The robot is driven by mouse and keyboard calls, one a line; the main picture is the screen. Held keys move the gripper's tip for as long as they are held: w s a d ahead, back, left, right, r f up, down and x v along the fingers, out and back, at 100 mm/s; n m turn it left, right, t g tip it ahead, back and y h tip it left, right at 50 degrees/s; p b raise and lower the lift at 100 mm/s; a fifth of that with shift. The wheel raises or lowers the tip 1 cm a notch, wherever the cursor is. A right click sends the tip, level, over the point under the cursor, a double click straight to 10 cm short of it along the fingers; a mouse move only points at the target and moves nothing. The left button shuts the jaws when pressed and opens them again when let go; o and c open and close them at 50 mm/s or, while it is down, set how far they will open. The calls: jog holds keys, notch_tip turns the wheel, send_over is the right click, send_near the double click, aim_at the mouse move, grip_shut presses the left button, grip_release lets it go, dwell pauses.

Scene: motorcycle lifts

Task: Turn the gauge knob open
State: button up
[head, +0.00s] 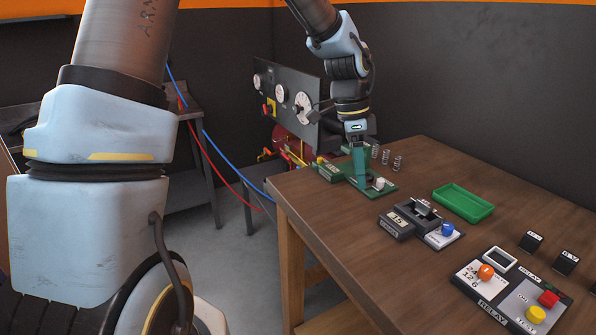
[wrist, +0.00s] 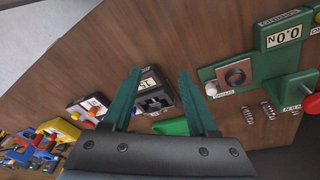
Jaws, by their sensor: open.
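A dark upright panel (head: 312,82) with white round dials (head: 281,93) stands beyond the table's far left corner in the head view. A small red knob (head: 267,110) sits by a yellow plate low on the panel. A dark part stands at the rightmost dial (head: 300,103); I cannot tell which of these is the gauge knob. My gripper (head: 359,178) points down over the far left of the table, right of the panel and apart from it. In the wrist view its two green fingers (wrist: 159,72) are spread with nothing held. The panel is not clear in the wrist view.
A green spring tester (head: 335,172) with a white knob (head: 379,184) stands close to my gripper; its display (wrist: 283,37) reads 0.0 N. Springs (head: 397,163), a green tray (head: 463,203) and button boxes (head: 510,290) occupy the wooden table (head: 330,225). The near left tabletop is clear.

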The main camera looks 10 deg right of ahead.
jog(key=w+a+n, duration=0.1)
jog(key=a+n, duration=0.2)
jog(key=a, duration=0.3)
jog(key=w+a+n+t, duration=0.1)
jog(key=w+a+n, duration=0.1)
jog(key=a+n, duration=0.2)
jog(key=a, duration=0.2)
jog(key=shift+w+a+f+y, duration=0.3)
jog(key=shift+a, duration=0.05)
